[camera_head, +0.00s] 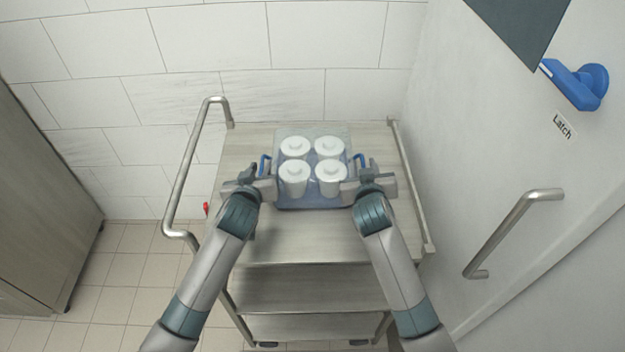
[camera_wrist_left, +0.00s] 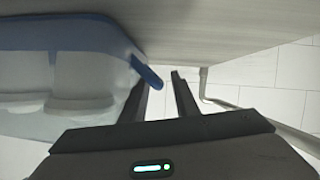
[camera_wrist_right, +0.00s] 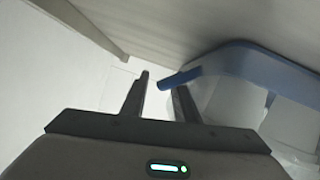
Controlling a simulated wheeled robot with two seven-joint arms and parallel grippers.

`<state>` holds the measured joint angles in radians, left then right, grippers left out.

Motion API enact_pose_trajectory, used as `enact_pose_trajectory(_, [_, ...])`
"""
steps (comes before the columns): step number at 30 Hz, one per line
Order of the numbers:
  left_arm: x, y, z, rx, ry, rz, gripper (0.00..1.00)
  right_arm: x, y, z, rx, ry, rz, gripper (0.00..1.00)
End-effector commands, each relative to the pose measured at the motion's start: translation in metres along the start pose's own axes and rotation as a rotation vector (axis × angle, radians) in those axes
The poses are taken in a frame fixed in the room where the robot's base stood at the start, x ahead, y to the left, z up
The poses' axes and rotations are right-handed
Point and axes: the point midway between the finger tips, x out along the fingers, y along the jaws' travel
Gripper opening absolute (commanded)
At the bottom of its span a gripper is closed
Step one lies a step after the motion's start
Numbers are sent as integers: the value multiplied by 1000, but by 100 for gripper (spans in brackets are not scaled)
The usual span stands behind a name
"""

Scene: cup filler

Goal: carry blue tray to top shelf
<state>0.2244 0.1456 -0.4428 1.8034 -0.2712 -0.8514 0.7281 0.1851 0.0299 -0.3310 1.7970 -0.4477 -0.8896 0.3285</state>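The translucent blue tray (camera_head: 312,203) sits on the top shelf (camera_head: 310,247) of a metal cart. It holds several white lidded containers (camera_head: 294,180) and has a blue handle on its left (camera_head: 264,164) and right (camera_head: 360,160) sides. My left gripper (camera_head: 262,183) is at the tray's left side; in its wrist view the fingers are apart, with the left handle (camera_wrist_left: 147,74) near the gap. My right gripper (camera_head: 356,180) is at the tray's right side. Its fingers are also apart, with the right handle (camera_wrist_right: 180,78) at the gap. Neither gripper visibly clamps a handle.
The cart has side rails (camera_head: 186,175) and lower shelves (camera_head: 310,290). A tiled wall stands behind it. On the right is a white door with a metal handle (camera_head: 508,232) and a blue latch (camera_head: 578,85). A grey cabinet (camera_head: 45,200) stands at the left.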

Motion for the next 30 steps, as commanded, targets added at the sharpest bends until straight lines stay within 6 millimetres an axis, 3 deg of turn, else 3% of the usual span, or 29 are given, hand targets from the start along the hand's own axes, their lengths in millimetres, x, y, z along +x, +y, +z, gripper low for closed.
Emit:
enact_pose_trajectory(8, [-16, 1, 0, -1, 0, 2, 28, 0, 0, 0, 0, 0, -1, 28])
enact_pose_trajectory(24, [-101, 0, 0, -1, 1, 0, 28, 0, 0, 0, 0, 0, -1, 28])
enact_pose_trajectory(30, [-118, 0, 0, 0, 0, -1, 28, 0, 0, 0, 0, 0, -1, 28])
